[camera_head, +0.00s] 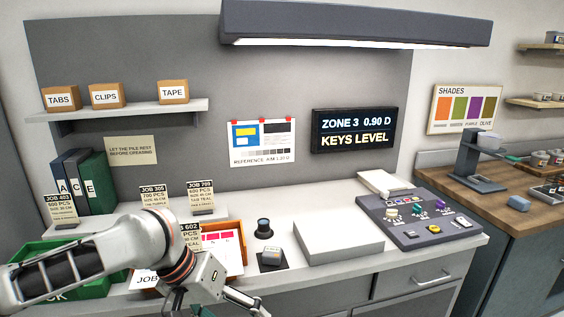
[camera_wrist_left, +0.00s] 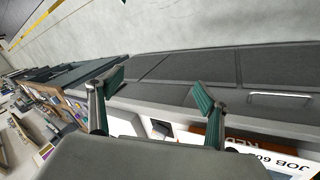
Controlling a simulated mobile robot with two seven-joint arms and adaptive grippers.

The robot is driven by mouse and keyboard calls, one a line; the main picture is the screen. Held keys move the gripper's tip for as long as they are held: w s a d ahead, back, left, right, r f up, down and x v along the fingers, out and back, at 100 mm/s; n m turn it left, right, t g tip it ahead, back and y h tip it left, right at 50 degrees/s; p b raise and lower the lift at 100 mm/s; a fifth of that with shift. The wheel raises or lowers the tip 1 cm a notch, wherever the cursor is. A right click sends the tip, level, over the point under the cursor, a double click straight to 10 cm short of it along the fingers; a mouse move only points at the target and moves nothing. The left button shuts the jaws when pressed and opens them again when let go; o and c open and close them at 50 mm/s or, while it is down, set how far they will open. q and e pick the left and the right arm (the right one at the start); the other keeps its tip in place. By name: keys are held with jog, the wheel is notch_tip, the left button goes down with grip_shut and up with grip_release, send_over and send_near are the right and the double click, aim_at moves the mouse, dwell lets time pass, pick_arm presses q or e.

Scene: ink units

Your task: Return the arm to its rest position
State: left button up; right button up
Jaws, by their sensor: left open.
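My left arm (camera_head: 70,272) reaches in from the left over the counter's front. Its gripper (camera_head: 232,307) hangs at the counter's front edge, partly cut off by the bottom of the head view. In the left wrist view the gripper's two green-tipped fingers (camera_wrist_left: 158,90) are spread apart with nothing between them. Behind them are grey cabinet fronts (camera_wrist_left: 185,68) and a drawer handle (camera_wrist_left: 280,95). My right gripper is in neither view.
Under and beside the arm are a green bin (camera_head: 95,287), an orange tray (camera_head: 238,255) and job cards (camera_head: 200,197). A small dark-topped cylinder (camera_head: 263,228), a pale slab (camera_head: 340,236) and a control panel (camera_head: 420,215) stand to the right. A lamp (camera_head: 355,22) hangs above.

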pick_arm(q)
jog(key=w+d+f+m+t+h, duration=0.1)
jog(key=w+d+f+t+h, duration=0.2)
jog(key=d+f, duration=0.45)
notch_tip(320, 180, down, 6)
jog(key=a+t+h, duration=0.1)
jog(key=a+t, duration=0.1)
jog(key=t, duration=0.1)
jog(key=s+a+f+t+y, duration=0.3)
jog(key=s+a+f+y, duration=0.4)
jog(key=s+a+f, duration=0.9)
notch_tip(320, 180, down, 4)
jog(key=a, duration=0.3)
jog(key=shift+s+m, duration=0.4)
jog(key=shift+d+r, duration=0.1)
